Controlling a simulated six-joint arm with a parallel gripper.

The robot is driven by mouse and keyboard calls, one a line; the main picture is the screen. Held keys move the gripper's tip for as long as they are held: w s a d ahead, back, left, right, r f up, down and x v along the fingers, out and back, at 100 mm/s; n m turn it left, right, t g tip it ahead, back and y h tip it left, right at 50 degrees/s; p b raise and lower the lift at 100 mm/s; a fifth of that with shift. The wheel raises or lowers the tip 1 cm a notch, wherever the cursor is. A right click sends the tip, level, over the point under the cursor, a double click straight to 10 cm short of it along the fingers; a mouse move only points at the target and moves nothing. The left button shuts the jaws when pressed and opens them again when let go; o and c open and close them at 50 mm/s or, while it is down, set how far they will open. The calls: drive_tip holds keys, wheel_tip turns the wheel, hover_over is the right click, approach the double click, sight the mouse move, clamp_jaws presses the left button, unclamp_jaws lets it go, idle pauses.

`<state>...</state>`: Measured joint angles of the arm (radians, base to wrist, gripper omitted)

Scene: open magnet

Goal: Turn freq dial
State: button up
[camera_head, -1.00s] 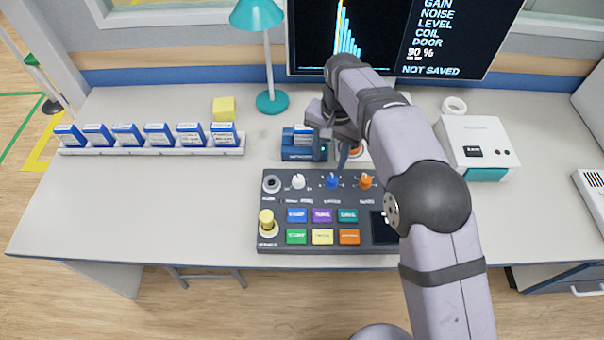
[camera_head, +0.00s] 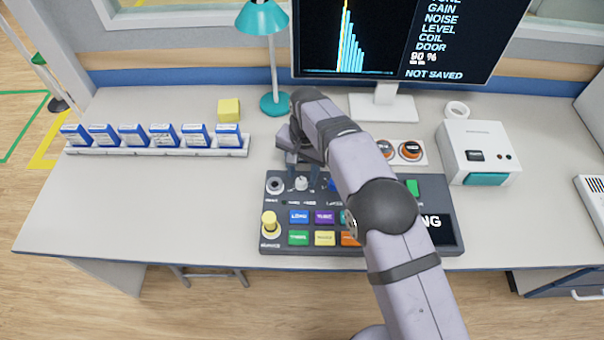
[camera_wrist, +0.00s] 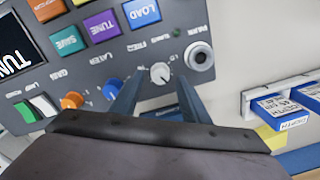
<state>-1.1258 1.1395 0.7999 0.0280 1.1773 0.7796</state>
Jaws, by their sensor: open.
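The freq dial is a white knob (camera_head: 301,184) in the top row of the dark control panel (camera_head: 350,250). In the wrist view the white knob (camera_wrist: 160,73) sits near the lettering "FREQ", just beyond and between my two blue-grey fingertips. My gripper (camera_head: 301,172) is open, with one finger to each side of the knob. In the wrist view my gripper (camera_wrist: 157,88) holds nothing. I cannot tell whether either finger touches the knob. The knob's pointer direction is too small to read surely.
A blue knob (camera_wrist: 112,88) and an orange knob (camera_wrist: 72,101) stand in the same row. A round silver socket (camera_wrist: 200,58) is on the other side. Coloured buttons fill the panel's middle. A rack of blue cartridges (camera_head: 150,150) stands at left. A monitor (camera_head: 400,35) reads "NOT SAVED".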

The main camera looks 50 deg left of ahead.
drive_tip(key=shift+f, duration=1)
drive_tip(key=c, duration=1.1)
drive_tip(key=shift+o, duration=0.2)
drive_tip(key=shift+a+n+b, duration=0.1)
drive_tip(key=shift+n+b, duration=0.2)
drive_tip(key=shift+n, duration=1.3)
drive_tip(key=o, duration=1.1)
drive_tip(key=shift+c, duration=0.2)
drive_tip(key=shift+r, duration=0.1)
